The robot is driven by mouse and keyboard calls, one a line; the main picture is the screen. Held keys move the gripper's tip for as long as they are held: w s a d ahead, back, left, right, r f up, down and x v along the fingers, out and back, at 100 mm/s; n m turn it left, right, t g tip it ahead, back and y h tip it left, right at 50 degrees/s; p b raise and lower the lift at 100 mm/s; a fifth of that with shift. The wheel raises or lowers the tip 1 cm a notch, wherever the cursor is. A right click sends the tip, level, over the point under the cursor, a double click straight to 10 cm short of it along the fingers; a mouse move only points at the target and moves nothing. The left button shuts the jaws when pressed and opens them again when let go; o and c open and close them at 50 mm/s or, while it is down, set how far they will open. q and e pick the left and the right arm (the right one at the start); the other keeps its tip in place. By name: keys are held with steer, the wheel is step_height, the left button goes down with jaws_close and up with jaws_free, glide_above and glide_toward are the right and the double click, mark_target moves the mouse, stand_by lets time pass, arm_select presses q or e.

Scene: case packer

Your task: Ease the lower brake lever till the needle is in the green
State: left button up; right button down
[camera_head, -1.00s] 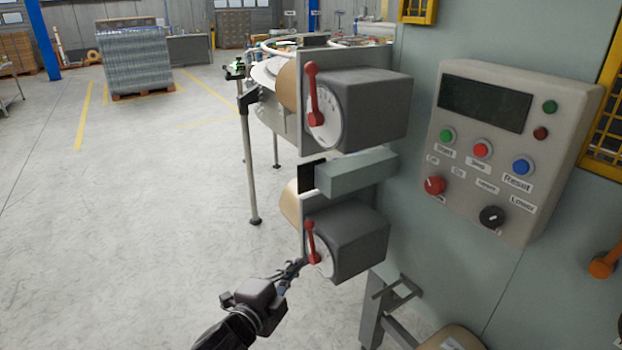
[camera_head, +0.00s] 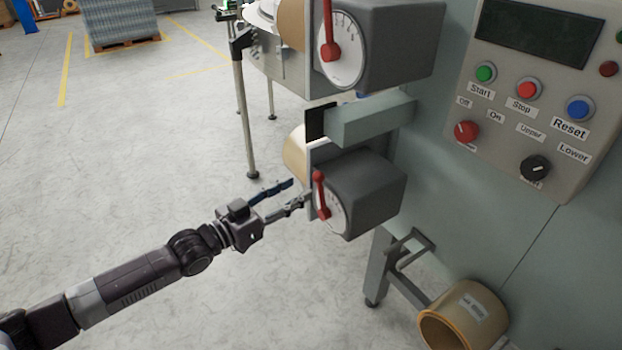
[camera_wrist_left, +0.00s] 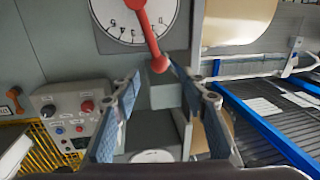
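The lower brake lever (camera_head: 320,194) is red, with its knob end up, in front of a white round dial (camera_head: 337,215) on a grey box. My left gripper (camera_head: 299,190) is open just left of the lever, its fingers pointing at it. In the left wrist view the lever (camera_wrist_left: 147,35) runs down across the dial (camera_wrist_left: 112,22). Its knob shows between the open fingertips (camera_wrist_left: 155,78), with no clear contact. The dial's numbers appear upside down there. I cannot make out a needle or green zone. My right gripper is not in view.
A similar upper brake box (camera_head: 405,45) with its own red lever (camera_head: 329,32) sits above, with a grey-green block (camera_head: 370,122) between. A control panel (camera_head: 545,85) is on the machine at right. A cardboard-coloured roll (camera_head: 465,315) lies low right.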

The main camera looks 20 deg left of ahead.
mark_target(314, 180)
arm_select(q)
steer(key=x, duration=0.5)
steer(key=shift+r, duration=0.15)
steer(key=shift+w+d+p, duration=0.3)
steer(key=shift+w+d, duration=0.1)
steer(key=shift+w, duration=0.3)
steer(key=shift+d, duration=0.1)
steer(key=c, duration=0.9)
jaws_close()
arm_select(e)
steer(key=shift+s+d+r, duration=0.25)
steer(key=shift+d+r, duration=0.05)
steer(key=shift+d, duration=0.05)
